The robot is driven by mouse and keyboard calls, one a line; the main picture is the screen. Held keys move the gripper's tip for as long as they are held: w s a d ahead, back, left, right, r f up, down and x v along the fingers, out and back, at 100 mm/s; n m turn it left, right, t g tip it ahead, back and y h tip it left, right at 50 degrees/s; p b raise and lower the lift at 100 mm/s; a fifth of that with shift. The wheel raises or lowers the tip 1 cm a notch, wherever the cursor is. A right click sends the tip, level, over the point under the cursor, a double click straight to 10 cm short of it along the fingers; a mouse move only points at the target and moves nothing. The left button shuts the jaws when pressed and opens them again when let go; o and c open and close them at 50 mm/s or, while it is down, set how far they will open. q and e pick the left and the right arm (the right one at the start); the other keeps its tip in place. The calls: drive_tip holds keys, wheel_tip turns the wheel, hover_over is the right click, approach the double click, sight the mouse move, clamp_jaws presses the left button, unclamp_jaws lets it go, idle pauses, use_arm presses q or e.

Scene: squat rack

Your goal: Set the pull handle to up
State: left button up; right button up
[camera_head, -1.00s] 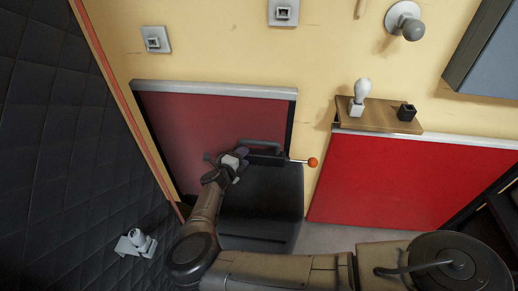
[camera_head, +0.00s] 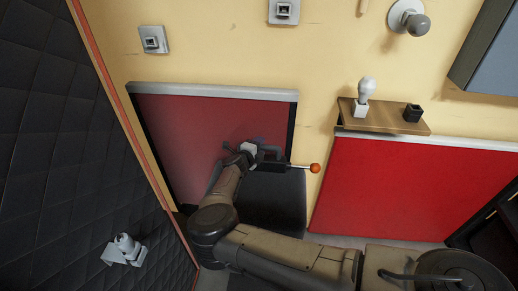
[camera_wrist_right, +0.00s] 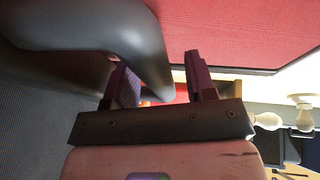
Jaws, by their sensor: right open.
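The pull handle is a dark grey curved bar (camera_head: 272,152) by the top of a black box (camera_head: 272,195), in front of a dark red panel. In the right wrist view the bar (camera_wrist_right: 125,35) looms large and its bend reaches between my right gripper's fingertips. My right gripper (camera_head: 252,149) is open at the bar's left end. In the wrist view its two dark purple fingers (camera_wrist_right: 162,80) stand apart with the bar's end between them; whether they touch it I cannot tell. My left gripper is not in view.
A thin rod with an orange ball (camera_head: 315,168) sticks out right of the box. A wooden shelf (camera_head: 385,122) with a bulb (camera_head: 367,88) and small black cup (camera_head: 413,112) sits above a red panel (camera_head: 405,185). A padded dark wall (camera_head: 45,150) stands left.

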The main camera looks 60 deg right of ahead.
clamp_jaws()
idle(0.5)
